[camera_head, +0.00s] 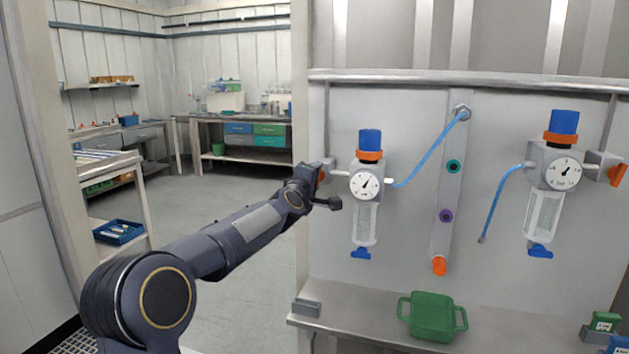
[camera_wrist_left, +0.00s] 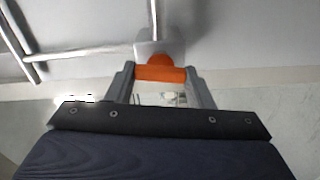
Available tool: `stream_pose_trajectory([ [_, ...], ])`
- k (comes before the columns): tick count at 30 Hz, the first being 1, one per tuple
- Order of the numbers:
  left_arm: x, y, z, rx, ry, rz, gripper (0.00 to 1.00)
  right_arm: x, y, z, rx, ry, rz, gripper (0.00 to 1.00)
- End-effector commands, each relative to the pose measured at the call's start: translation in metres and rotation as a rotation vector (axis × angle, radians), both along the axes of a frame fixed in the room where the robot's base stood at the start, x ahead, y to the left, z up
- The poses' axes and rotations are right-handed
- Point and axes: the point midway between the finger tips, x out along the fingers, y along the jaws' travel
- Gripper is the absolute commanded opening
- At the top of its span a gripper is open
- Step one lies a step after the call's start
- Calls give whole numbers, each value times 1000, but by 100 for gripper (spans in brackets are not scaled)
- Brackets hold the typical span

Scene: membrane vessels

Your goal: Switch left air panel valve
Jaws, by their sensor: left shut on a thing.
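The left air panel valve is a grey block (camera_head: 329,166) with an orange handle (camera_head: 322,174), at the left edge of the panel, joined by a pipe to the left regulator (camera_head: 366,185). My left arm reaches to it from the lower left, and the wrist partly hides the valve. In the left wrist view, the orange handle (camera_wrist_left: 150,73) lies crosswise between the two grey fingers of my left gripper (camera_wrist_left: 160,76). The gripper is shut on the handle. The grey valve block (camera_wrist_left: 146,47) shows just beyond it. My right gripper is not in view.
A second regulator (camera_head: 556,178) with its own orange-handled valve (camera_head: 617,174) is on the right. Blue hoses hang between the two. A green bin (camera_head: 432,316) stands on the ledge below. Open floor and benches lie behind, left of the panel.

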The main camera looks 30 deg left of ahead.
Motion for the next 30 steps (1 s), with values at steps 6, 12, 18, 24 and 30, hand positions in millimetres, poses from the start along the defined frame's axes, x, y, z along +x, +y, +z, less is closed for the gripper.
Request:
stream_pose_trajectory([
  [6,0,0,0,-6,-1,1,24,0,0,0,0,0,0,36],
  [12,0,0,0,-5,0,1,60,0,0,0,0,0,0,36],
  [18,0,0,0,-3,0,1,69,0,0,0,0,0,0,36],
  [24,-4,0,0,-3,-2,1,69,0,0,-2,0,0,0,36],
  [30,-33,-7,-1,-3,-2,1,69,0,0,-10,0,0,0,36],
])
